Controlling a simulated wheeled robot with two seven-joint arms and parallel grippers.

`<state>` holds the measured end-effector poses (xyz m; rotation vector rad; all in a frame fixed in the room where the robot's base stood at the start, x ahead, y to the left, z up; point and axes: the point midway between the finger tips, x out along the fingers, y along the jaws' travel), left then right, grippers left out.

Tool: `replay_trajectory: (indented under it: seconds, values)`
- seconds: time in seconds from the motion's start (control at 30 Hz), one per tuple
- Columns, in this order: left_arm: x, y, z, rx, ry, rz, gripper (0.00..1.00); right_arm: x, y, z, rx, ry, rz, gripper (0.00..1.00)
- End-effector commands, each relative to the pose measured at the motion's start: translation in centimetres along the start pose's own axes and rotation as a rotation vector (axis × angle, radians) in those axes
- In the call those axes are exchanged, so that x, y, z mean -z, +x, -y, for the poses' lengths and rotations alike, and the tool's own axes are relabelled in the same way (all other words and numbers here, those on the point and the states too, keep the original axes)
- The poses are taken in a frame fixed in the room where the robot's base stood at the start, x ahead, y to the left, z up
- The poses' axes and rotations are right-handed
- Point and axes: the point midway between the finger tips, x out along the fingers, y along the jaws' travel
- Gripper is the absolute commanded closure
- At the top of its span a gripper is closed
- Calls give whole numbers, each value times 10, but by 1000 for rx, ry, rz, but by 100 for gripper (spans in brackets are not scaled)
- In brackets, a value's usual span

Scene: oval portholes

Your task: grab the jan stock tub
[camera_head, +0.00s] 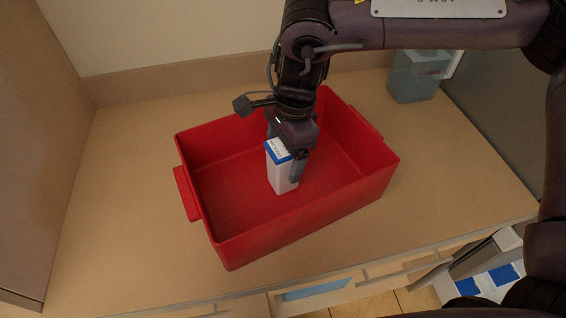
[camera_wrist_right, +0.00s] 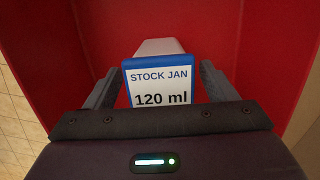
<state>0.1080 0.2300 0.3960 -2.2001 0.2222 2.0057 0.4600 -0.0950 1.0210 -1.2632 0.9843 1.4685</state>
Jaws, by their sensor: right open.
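The stock jan tub (camera_head: 281,172) is a tall white container with a blue-edged top, standing in the red bin. In the right wrist view its label (camera_wrist_right: 160,86) reads "STOCK JAN 120 ml". My right gripper (camera_head: 283,160) points down into the bin over the tub. It is open, with one finger on each side of the tub, and gaps show between the fingers and the tub in the wrist view (camera_wrist_right: 158,88). The gripper hides part of the tub's top in the head view. My left gripper is not in view.
The red bin (camera_head: 225,242) sits on a wooden counter (camera_head: 120,215), its walls rising around the tub and gripper. A bluish translucent container (camera_head: 414,80) stands at the back right. The counter left of the bin is clear.

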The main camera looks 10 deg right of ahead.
Motion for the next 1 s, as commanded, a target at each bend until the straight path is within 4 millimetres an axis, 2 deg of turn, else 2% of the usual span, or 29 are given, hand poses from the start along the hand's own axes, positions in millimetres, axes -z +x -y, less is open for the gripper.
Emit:
replay_trajectory:
  seconds: [0.03,0.2,0.47,0.9,1.0]
  values:
    - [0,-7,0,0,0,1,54,0,6,0,-4,0,-1,22]
    - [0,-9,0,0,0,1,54,0,26,0,-2,1,0,22]
    - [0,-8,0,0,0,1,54,0,30,1,0,2,-1,22]
    - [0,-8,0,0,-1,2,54,0,29,1,0,1,0,79]
    - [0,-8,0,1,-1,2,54,0,28,1,2,1,0,79]
